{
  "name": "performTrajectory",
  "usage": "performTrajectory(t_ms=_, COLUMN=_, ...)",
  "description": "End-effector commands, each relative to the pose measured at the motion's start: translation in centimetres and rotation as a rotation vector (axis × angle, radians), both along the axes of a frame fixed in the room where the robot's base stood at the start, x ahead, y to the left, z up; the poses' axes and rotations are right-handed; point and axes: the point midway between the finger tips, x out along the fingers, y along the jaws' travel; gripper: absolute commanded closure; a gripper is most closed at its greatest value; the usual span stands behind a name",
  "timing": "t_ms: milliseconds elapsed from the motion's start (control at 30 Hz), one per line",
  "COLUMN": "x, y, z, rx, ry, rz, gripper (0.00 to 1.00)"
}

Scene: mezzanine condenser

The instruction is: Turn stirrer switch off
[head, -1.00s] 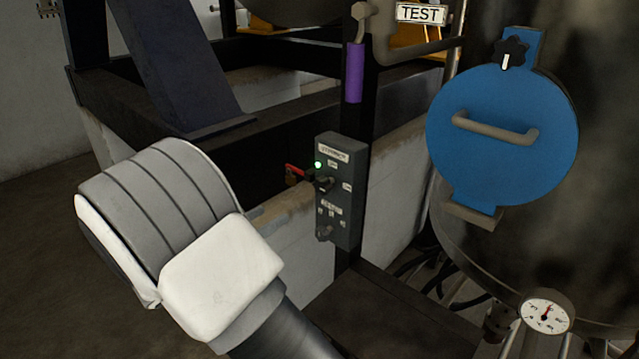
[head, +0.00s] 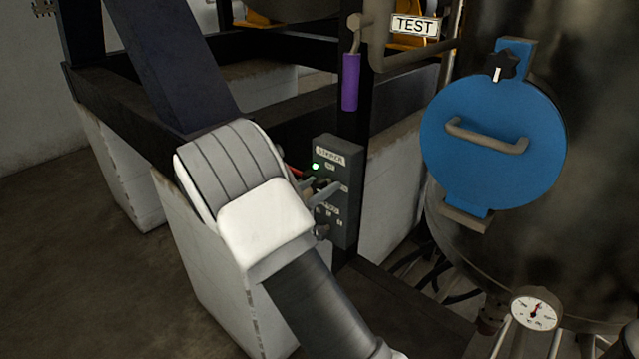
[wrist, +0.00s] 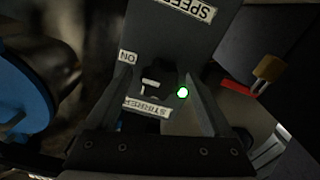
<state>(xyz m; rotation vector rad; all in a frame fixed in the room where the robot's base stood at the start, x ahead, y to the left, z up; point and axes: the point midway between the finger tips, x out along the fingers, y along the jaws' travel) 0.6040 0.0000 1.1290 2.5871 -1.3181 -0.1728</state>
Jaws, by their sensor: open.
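The stirrer switch (wrist: 152,80) is a dark knob on a grey control box (head: 343,185), under a label that reads as stirrer. In the wrist view the box appears upside down, with an "ON" label beside the knob. A green lamp (head: 315,167) is lit beside the switch; it also shows in the wrist view (wrist: 182,92). My gripper (wrist: 158,77) is open, with one finger on each side of the knob. I cannot tell whether the fingers touch it. In the head view my wrist hides part of the box's left side.
A second label, "SPEED" (wrist: 185,8), is on the same box. A red lever with a brass padlock (wrist: 268,68) is just beside the box. A purple-sleeved handle (head: 351,82) hangs above. A blue round hatch (head: 493,165) and a gauge (head: 536,308) are on the tank at right.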

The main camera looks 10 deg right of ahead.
Motion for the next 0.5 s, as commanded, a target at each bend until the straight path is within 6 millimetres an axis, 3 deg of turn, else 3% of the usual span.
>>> performTrajectory(t_ms=333, x=0.25, y=-0.34, z=-0.04, rx=0.000, ry=0.000, rz=0.000, gripper=0.15)
performTrajectory(t_ms=500, x=0.23, y=-0.32, z=-0.04, rx=0.000, ry=0.000, rz=0.000, gripper=0.45)
